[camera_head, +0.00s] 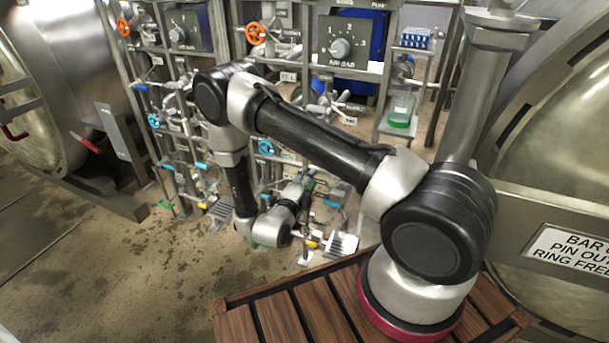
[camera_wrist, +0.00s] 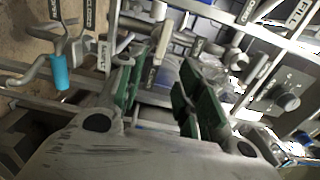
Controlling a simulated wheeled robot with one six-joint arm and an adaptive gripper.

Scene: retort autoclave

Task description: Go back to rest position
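My gripper (camera_head: 304,180) is at the end of my folded arm, low in front of the pipework in the head view, where it looks small and partly blends with the valves behind it. In the wrist view my gripper (camera_wrist: 158,98) shows two dark green finger pads standing apart, with a gap between them. No held thing shows in the gap. Pipes and a panel lie beyond the fingers. Whether a finger touches any pipe cannot be told.
Behind the arm stands a pipe rack with orange handwheels (camera_head: 256,33), blue-handled valves and an AIR GAB dial panel (camera_head: 348,46). A blue-handled valve (camera_wrist: 60,72) is left of my fingers. Large autoclaves (camera_head: 75,70) flank the rack. Concrete floor (camera_head: 120,270) is clear at left.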

